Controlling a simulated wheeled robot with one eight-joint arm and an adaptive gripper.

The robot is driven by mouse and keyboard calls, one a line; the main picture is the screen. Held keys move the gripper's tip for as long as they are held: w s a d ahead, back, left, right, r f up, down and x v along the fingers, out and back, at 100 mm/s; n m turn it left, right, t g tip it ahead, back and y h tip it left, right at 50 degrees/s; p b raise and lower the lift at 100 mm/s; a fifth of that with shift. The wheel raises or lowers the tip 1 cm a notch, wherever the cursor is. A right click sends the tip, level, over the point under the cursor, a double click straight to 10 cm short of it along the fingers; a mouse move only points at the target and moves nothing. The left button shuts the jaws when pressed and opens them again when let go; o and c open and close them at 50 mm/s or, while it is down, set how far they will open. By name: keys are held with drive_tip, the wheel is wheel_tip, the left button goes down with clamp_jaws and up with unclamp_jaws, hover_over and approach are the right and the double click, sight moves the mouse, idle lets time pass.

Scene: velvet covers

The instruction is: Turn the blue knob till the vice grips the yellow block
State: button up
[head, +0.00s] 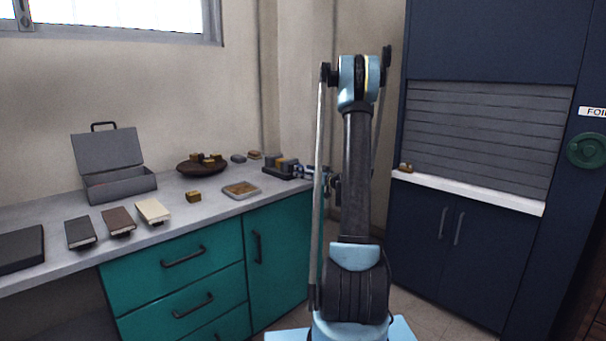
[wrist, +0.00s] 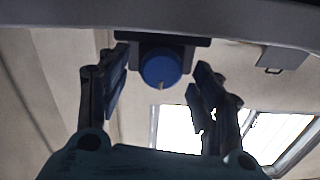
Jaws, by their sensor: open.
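The vice (head: 279,173) is a small dark thing with grey blocky jaws at the right end of the counter. A small brownish-yellow piece (head: 290,162) shows at it, perhaps the yellow block; whether the jaws touch it is too small to tell. The blue knob (wrist: 160,68) is round with a pale mark at its lower edge in the wrist view, set on a dark mount. My gripper (wrist: 161,74) is open, one finger on each side of the knob, with gaps visible. In the head view my gripper (head: 312,172) is at the vice's right side, partly hidden by my arm.
A navy cabinet (head: 420,230) stands to the right.

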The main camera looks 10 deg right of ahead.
drive_tip(key=shift+x, duration=1)
drive_tip(key=c, duration=1.1)
drive_tip(key=shift+o, duration=0.2)
drive_tip(key=shift+d, duration=0.2)
drive_tip(key=shift+m, duration=0.3)
